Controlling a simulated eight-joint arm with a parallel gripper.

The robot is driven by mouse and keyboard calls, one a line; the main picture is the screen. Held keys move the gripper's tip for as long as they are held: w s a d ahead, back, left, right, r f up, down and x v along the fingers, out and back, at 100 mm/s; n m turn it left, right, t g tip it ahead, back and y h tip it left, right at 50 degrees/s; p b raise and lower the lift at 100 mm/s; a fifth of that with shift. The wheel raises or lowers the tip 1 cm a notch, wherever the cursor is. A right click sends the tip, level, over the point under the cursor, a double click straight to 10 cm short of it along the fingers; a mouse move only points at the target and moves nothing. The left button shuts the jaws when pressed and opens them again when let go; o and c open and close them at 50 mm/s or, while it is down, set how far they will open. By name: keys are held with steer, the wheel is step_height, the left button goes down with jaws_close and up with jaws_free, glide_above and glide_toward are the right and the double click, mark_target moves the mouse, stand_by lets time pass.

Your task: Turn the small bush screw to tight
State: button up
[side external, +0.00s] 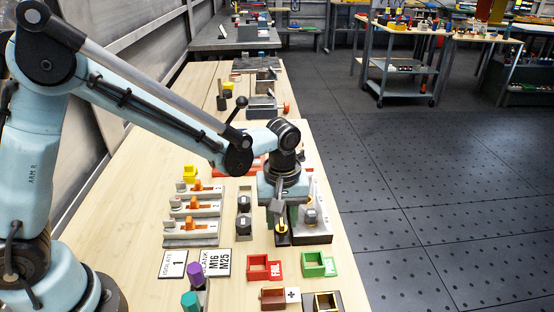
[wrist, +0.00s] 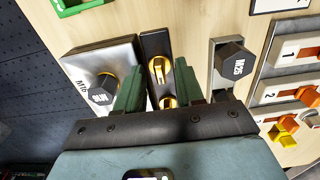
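A dark block (wrist: 154,42) in the wrist view carries two gold-rimmed bush screws. One screw (wrist: 159,68) has a raised yellow bar and lies near the fingertips; the other (wrist: 168,102) is lower and partly hidden by my gripper's body. I cannot tell which is the small one. My gripper (wrist: 158,80) is open, its green fingers on either side of the screws with gaps visible. In the side view my gripper (side external: 283,214) points down over the block, and a yellow-rimmed screw (side external: 281,230) shows just below the fingers.
A plate with an M16 bolt (wrist: 103,89) stands close on one side, an M25 bolt (wrist: 232,62) on the other. Orange-levered units (side external: 193,207) lie left. A red tray (side external: 258,268), green tray (side external: 319,264), and purple (side external: 195,274) and teal (side external: 189,302) cylinders are in front.

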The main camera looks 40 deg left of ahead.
jaws_close()
